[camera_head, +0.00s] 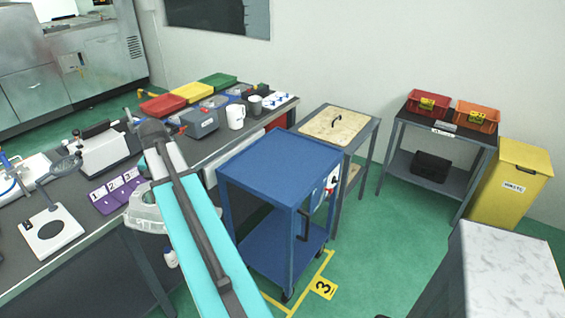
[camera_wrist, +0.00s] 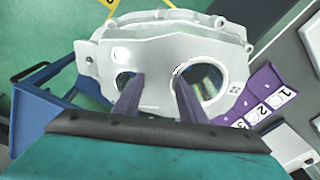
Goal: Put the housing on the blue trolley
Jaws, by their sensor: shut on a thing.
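The housing is a pale grey casting with two large round holes, and it fills the upper middle of the wrist view (camera_wrist: 150,50). My gripper (camera_wrist: 155,100) is shut on the housing, with its dark fingers at the two holes. In the head view the housing (camera_head: 146,218) is partly hidden behind my arm, near the front edge of the workbench. The blue trolley (camera_head: 282,160) stands to the right of the housing, with a bare top and a lower shelf. Part of the trolley also shows at the left of the wrist view (camera_wrist: 35,105).
The grey workbench (camera_head: 60,245) holds a purple numbered strip (camera_head: 118,190), a white mug (camera_head: 236,117), a grey box (camera_head: 199,122) and coloured trays. A wood-topped table (camera_head: 338,124) stands behind the trolley. Green floor is open to the trolley's right.

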